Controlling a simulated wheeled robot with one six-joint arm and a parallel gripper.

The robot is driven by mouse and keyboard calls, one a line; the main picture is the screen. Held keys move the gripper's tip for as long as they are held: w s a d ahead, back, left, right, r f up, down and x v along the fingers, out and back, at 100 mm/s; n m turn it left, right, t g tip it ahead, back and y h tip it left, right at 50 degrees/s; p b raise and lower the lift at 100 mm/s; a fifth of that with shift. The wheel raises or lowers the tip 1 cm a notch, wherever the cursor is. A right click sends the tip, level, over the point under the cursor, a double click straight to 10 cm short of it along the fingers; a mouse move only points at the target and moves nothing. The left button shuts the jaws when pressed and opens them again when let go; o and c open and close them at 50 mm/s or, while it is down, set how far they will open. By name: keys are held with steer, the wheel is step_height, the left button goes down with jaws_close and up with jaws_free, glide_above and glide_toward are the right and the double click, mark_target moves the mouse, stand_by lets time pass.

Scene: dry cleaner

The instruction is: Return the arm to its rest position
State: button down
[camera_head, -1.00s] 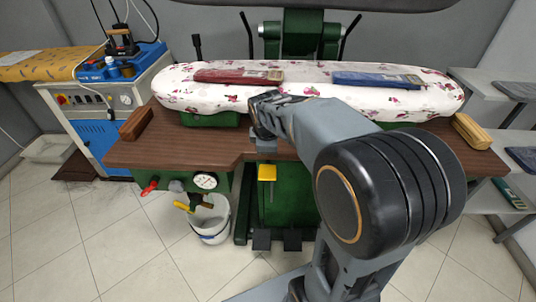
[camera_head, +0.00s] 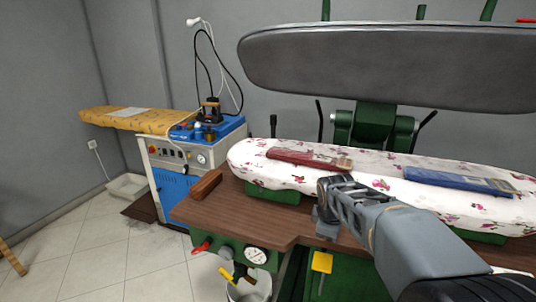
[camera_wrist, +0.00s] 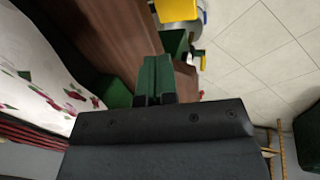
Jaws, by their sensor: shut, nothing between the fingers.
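My gripper (camera_head: 326,229) is at the front edge of the floral pressing board (camera_head: 255,157), over the brown wooden tabletop. In the wrist view its two green fingers (camera_wrist: 155,78) are together with nothing between them. My grey arm reaches in from the lower right of the head view. A red folded packet (camera_head: 305,158) lies on the board just behind the wrist. A blue folded packet (camera_head: 455,181) lies further right on the board. Neither is held.
A dark padded press head (camera_head: 380,65) hangs over the board. A wooden block (camera_head: 206,184) sits at the tabletop's left. A blue-topped ironing unit (camera_head: 190,165) stands at the left. A white bucket (camera_head: 245,290) is below the table. The floor at left is mostly clear.

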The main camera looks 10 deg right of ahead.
steer(key=s+a+r+m+p, duration=0.2)
steer(key=s+r+m+p, duration=0.4)
steer(key=s+p, duration=0.1)
steer(key=s+a+r+m+y+p, duration=0.1)
steer(key=s+a+r+m+p, duration=0.2)
steer(key=s+r+m+p, duration=0.2)
steer(key=s+r+p, duration=0.1)
steer(key=s+p, duration=0.2)
steer(key=shift+r+m+y, duration=0.3)
steer(key=shift+r+m, duration=0.05)
steer(key=shift+m, duration=0.05)
